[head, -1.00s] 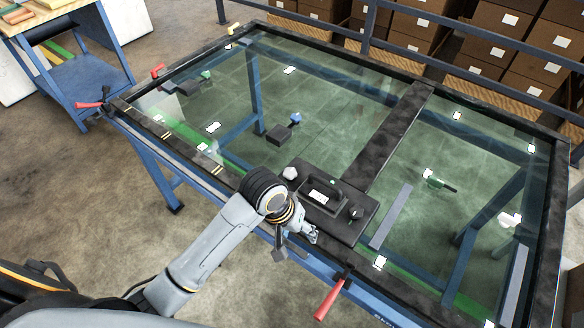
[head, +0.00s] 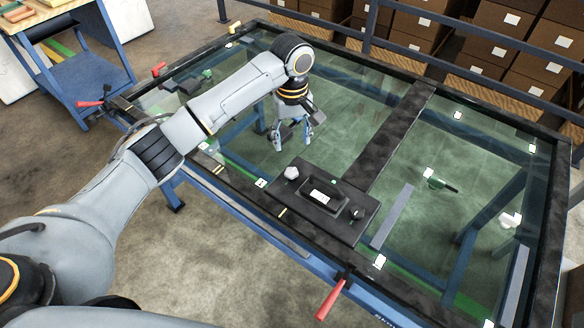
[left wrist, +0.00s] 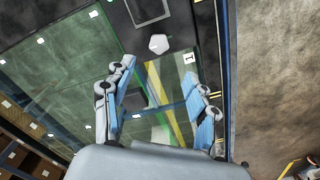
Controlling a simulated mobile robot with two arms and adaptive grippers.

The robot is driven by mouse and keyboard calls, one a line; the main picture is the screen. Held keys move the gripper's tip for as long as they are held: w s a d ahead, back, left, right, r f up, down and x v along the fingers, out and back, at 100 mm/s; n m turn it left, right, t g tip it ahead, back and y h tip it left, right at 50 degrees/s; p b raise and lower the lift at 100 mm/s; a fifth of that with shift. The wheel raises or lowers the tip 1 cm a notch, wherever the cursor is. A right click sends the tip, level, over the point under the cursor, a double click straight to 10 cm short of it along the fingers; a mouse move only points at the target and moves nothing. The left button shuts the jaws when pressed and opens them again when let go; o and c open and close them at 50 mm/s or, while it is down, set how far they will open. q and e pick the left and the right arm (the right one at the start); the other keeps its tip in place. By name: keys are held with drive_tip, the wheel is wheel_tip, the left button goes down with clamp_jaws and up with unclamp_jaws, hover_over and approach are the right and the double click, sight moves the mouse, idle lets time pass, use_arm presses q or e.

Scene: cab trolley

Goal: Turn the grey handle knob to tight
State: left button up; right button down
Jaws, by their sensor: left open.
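A pale grey, many-sided knob (head: 291,172) sits at the left end of a black plate (head: 340,228) on the table's near edge. It also shows near the top middle of the left wrist view (left wrist: 158,44). A black bar handle with a white label (head: 322,197) stands in the middle of the plate. A small dark knob (head: 357,213) is at the plate's right end. My left gripper (head: 292,146) is open and empty, pointing down over the glass just beyond the grey knob, apart from it. In the left wrist view its fingers (left wrist: 160,78) are spread below the knob. My right gripper is not in view.
The glass table top (head: 345,90) has a dark frame and a dark crossbar (head: 395,135). A red-handled clamp (head: 330,300) sticks out at the near edge. Shelved boxes (head: 470,45) stand behind a railing.

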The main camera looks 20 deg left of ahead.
sight(292, 173)
use_arm(q)
wheel_tip(292, 173, down, 12)
drive_tip(key=shift+f+p, duration=0.2)
drive_tip(key=shift+p, duration=0.35)
drive_tip(key=c, duration=1.2)
